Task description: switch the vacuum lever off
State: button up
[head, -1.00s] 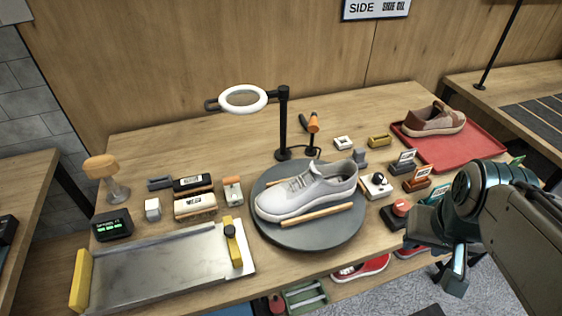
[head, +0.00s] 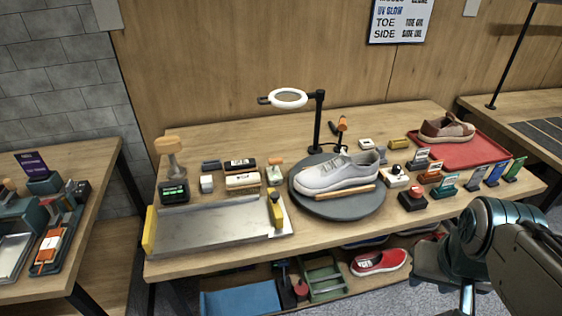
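No part is labelled readably as the vacuum lever. A yellow lever with a dark knob (head: 275,208) stands at the right end of a flat metal tray (head: 215,226). A small white block with an orange-tipped lever (head: 274,173) stands behind it. Another orange-headed handle (head: 342,124) rises behind the round grey turntable (head: 350,209), which carries a light grey sneaker (head: 335,172). My gripper (head: 452,296) is at the lower right, in front of the table, away from all these levers. Its fingers are partly cut off by the frame edge, so its opening is unclear.
A ring lamp on a black post (head: 318,120) rises behind the turntable. A red button box (head: 413,197) and several coloured card holders line the right front. A red tray (head: 478,152) holds a brown shoe (head: 447,128). A shelf below holds a blue bin (head: 240,299) and a red shoe (head: 378,262).

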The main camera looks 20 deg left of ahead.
aim_at(275, 160)
jog(key=u, duration=1.05)
jog(key=i, duration=0.5)
jog(key=k, duration=1.35)
jog(key=u, duration=0.35)
jog(key=i, duration=0.4)
jog(key=u, duration=0.5)
jog(key=i, duration=1.25)
jog(key=z, duration=0.4)
